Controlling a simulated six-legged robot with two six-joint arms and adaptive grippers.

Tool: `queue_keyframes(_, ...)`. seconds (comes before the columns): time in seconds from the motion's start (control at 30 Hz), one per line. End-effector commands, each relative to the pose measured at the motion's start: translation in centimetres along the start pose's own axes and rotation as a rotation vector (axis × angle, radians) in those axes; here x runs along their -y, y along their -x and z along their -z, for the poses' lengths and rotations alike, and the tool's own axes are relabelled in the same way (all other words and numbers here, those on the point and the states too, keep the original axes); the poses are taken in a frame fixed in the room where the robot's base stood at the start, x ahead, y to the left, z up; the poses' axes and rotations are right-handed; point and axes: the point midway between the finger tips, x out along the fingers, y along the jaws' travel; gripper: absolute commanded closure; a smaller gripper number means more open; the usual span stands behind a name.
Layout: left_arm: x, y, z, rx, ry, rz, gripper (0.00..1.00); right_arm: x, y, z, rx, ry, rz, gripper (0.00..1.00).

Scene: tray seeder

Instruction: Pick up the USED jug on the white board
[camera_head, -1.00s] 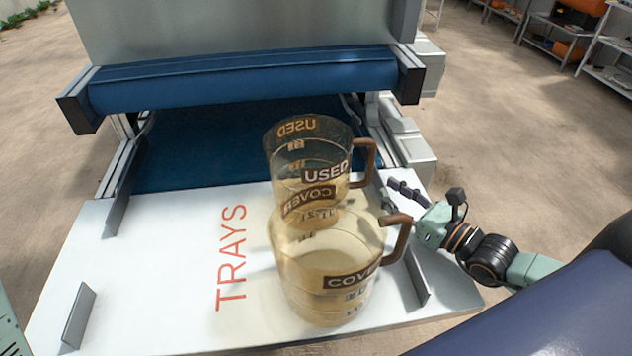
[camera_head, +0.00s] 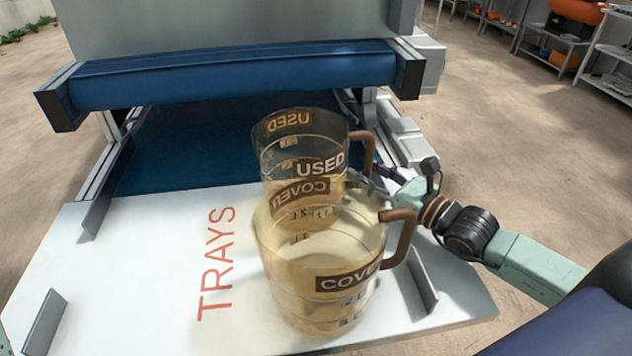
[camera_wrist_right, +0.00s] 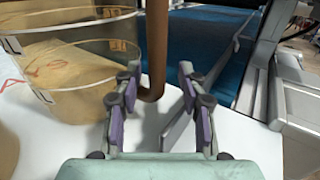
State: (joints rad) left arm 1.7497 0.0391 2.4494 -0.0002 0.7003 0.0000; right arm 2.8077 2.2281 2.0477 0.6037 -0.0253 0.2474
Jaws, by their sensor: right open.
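The clear USED jug (camera_head: 272,165) stands upright behind the COVER jug (camera_head: 285,262) on the white board (camera_head: 150,285). Its front lower part is seen through the COVER jug. Its brown handle (camera_head: 368,150) is on the right side. My right gripper (camera_head: 372,182) is at the lower part of this handle, its fingertips partly hidden. In the right wrist view my right gripper (camera_wrist_right: 160,88) is open, with the brown handle (camera_wrist_right: 156,45) between its two fingers and no clear grip on it. The jug body (camera_wrist_right: 80,55) is left of the fingers. My left gripper is out of view.
The COVER jug's handle (camera_head: 400,235) sticks out close in front of my right gripper. Low grey guides (camera_head: 422,280) stand on the board. A blue roller (camera_head: 235,75) and grey machine are behind. The board's left part, lettered TRAYS, is clear.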

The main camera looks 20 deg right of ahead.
Motion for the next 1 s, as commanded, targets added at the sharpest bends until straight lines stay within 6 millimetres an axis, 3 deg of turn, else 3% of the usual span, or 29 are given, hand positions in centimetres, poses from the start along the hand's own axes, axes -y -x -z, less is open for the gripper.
queue_keyframes(0.23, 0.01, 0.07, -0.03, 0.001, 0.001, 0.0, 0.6, -0.05, -0.02, -0.14, 0.001, 0.0, -0.001, 0.61)
queue_keyframes(0.7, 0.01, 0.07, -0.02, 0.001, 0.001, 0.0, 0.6, -0.06, -0.01, -0.14, 0.001, 0.001, -0.002, 1.0)
queue_keyframes(1.0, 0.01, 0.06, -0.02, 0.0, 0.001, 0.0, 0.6, -0.04, 0.0, -0.09, 0.0, 0.001, -0.001, 1.0)
